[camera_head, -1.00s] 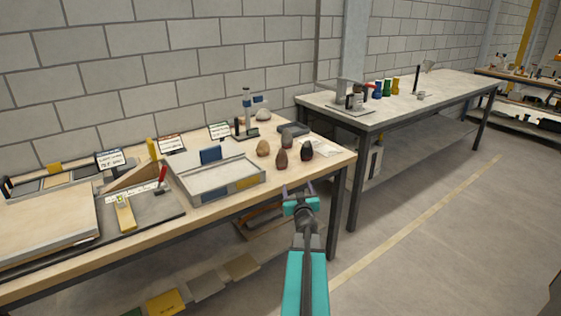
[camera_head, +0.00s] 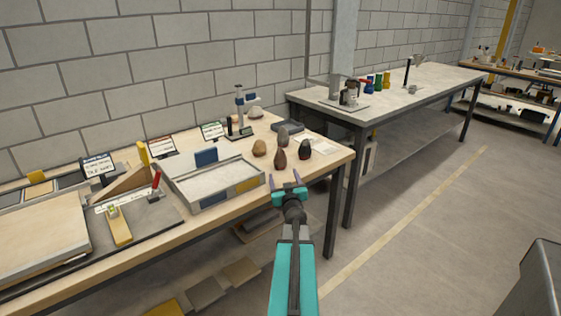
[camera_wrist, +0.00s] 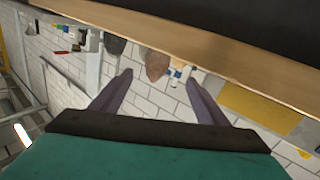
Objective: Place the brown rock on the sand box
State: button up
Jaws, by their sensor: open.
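The brown rock (camera_head: 280,160) stands upright on the wooden table, near its front edge, right of the sand box. The sand box (camera_head: 185,196) is a shallow grey tray filled with pale sand, with blue and yellow panels on its front. My gripper (camera_head: 285,180) is open and empty, just in front of the table edge and the brown rock. In the wrist view, which looks upside down, a brown rock (camera_wrist: 157,65) shows beyond and between my spread fingertips (camera_wrist: 160,78), apart from them.
A tan rock (camera_head: 259,147), a grey rock (camera_head: 283,138) and a dark rock (camera_head: 305,151) stand close around the brown one. The table's front edge (camera_wrist: 240,62) crosses the wrist view.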

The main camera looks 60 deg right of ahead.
aim_at(281, 162)
jog(key=shift+d, duration=0.15)
jog(key=shift+x, duration=4.2)
jog(key=shift+d, duration=0.1)
jog(key=shift+x, duration=2.55)
jog(key=shift+f, duration=0.1)
jog(key=shift+c, duration=0.4)
jog(key=c, duration=1.5)
jog(key=shift+p, duration=0.3)
